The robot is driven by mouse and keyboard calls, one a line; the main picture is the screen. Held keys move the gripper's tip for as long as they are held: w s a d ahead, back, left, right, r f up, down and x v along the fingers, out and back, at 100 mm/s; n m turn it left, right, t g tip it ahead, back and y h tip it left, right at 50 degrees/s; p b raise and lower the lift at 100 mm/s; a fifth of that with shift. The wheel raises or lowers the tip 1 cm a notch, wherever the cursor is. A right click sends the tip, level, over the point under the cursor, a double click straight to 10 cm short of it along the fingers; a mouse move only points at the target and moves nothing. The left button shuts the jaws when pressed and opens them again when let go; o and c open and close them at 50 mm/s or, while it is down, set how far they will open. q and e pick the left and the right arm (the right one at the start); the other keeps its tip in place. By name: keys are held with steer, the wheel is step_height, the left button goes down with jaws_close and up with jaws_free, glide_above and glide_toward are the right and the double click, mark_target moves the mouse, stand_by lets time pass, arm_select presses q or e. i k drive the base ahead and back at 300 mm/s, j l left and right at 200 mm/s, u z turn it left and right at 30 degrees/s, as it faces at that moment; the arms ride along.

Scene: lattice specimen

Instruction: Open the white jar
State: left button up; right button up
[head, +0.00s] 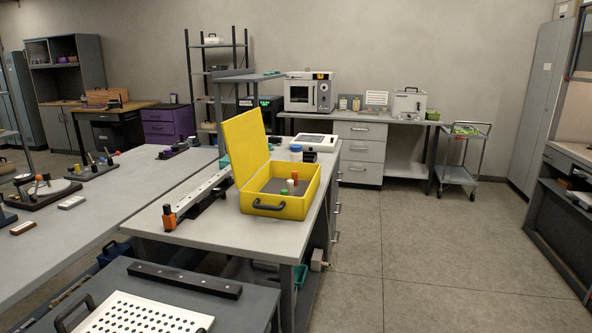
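No jar can be told for certain as the white jar. A small pale container with a blue top (296,152) stands on the bench behind the yellow case, partly hidden by it. Inside the open yellow case (262,207) stand small vials with orange (295,174), white (290,184) and green tops. Small pale jars (342,102) stand far off on the back counter. Neither of my grippers is in view.
The yellow case is on a grey bench (222,226) with a long rail and orange clamp (169,216). A perforated white plate (142,314) lies at the front left. A trolley (462,160) stands at the back right. The floor (430,245) at right is clear.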

mark_target(295, 157)
steer(key=i+l+u, duration=0.15)
steer(key=i+l, duration=0.2)
steer(key=i+l+u, duration=0.15)
steer(key=i+l, duration=0.15)
steer(key=l, duration=0.3)
